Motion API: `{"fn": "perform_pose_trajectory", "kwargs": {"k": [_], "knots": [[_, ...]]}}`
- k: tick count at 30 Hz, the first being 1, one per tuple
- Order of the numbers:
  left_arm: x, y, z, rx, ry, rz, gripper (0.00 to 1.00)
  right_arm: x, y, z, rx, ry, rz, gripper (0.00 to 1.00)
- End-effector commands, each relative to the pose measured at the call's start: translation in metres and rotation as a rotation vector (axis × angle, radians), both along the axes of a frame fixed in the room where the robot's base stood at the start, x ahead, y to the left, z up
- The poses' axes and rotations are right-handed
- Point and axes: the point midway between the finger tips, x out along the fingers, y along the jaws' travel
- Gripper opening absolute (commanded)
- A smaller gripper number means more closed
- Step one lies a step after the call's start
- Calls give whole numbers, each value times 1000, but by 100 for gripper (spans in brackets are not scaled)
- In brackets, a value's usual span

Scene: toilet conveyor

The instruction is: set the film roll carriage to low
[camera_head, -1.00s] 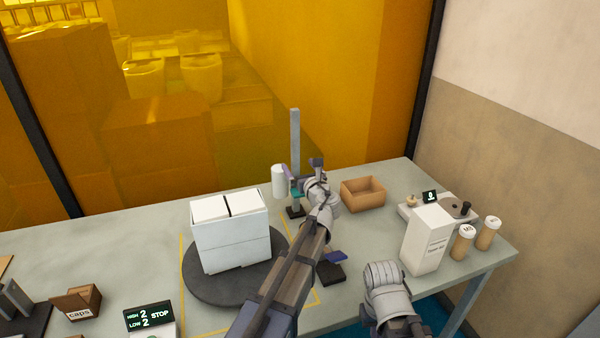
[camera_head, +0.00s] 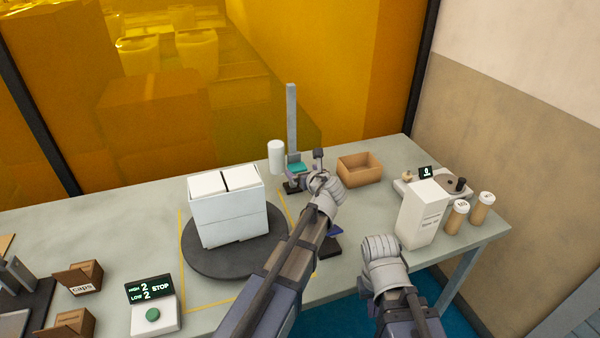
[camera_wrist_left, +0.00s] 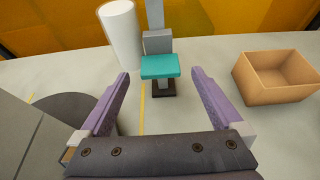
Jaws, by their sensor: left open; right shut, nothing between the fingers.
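The film roll carriage is a teal block (camera_head: 298,167) low on an upright grey mast (camera_head: 291,115), just above its dark base. A white roll (camera_head: 276,157) stands upright at its left. In the left wrist view the teal block (camera_wrist_left: 160,66) and white roll (camera_wrist_left: 121,36) lie beyond my left gripper (camera_wrist_left: 160,76). My left gripper (camera_head: 306,172) is open and empty. The teal block appears between its spread purple fingers but ahead of them; I see no contact. My right arm shows at the lower right; its fingers are hidden.
A white box (camera_head: 229,210) stands on a dark turntable (camera_head: 195,262) to the left. An open cardboard box (camera_head: 359,168) is right of the mast. A tall white carton (camera_head: 422,215) and brown jars are further right. A HIGH/LOW display (camera_head: 150,289) is front left.

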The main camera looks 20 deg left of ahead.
Motion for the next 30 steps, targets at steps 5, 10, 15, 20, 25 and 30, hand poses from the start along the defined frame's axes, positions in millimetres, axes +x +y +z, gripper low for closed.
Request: {"fn": "perform_pose_trajectory", "kwargs": {"k": [5,10,15,20,25,30], "knots": [[22,14,-12,1,-1,1,100,0,0,-12,0,0,0,0],[25,18,-13,1,-1,1,100,0,0,-13,0,0,0,0],[25,17,-12,1,-1,0,99,0,0,-12,0,0,0,0],[25,17,-12,1,-1,0,81,0,0,-12,0,0,0,0],[25,17,-12,1,-1,0,62,0,0,-12,0,0,0,0],[25,17,-12,1,-1,0,43,0,0,-12,0,0,0,0]]}}
